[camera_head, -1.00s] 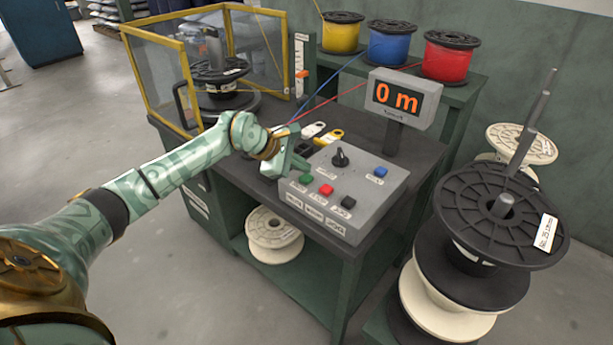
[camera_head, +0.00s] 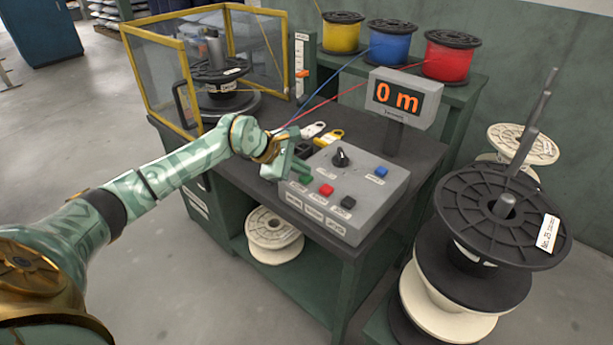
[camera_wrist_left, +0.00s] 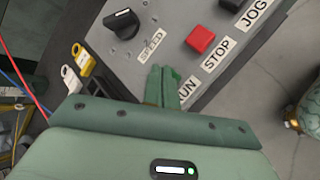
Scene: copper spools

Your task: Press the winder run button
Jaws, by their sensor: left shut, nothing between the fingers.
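The grey winder control box (camera_head: 385,205) stands on the bench. Its green run button (camera_head: 306,180) is at the front left of the top, beside the red stop button (camera_head: 327,190) and the black jog button (camera_head: 348,202). My left gripper (camera_head: 304,172) is shut and empty, right at the green button. In the left wrist view its closed fingertips (camera_wrist_left: 164,82) cover the button area and part of the RUN label (camera_wrist_left: 188,88). I cannot tell whether they touch the button. The display (camera_head: 397,97) reads 0 m. My right gripper is not in view.
A black speed knob (camera_head: 340,157) and a blue button (camera_head: 380,172) are farther back on the box. Yellow and white tags (camera_head: 329,137) lie behind it. A yellow-framed guard (camera_head: 185,90) surrounds a spool at left. Stacked spools (camera_head: 500,215) stand at right.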

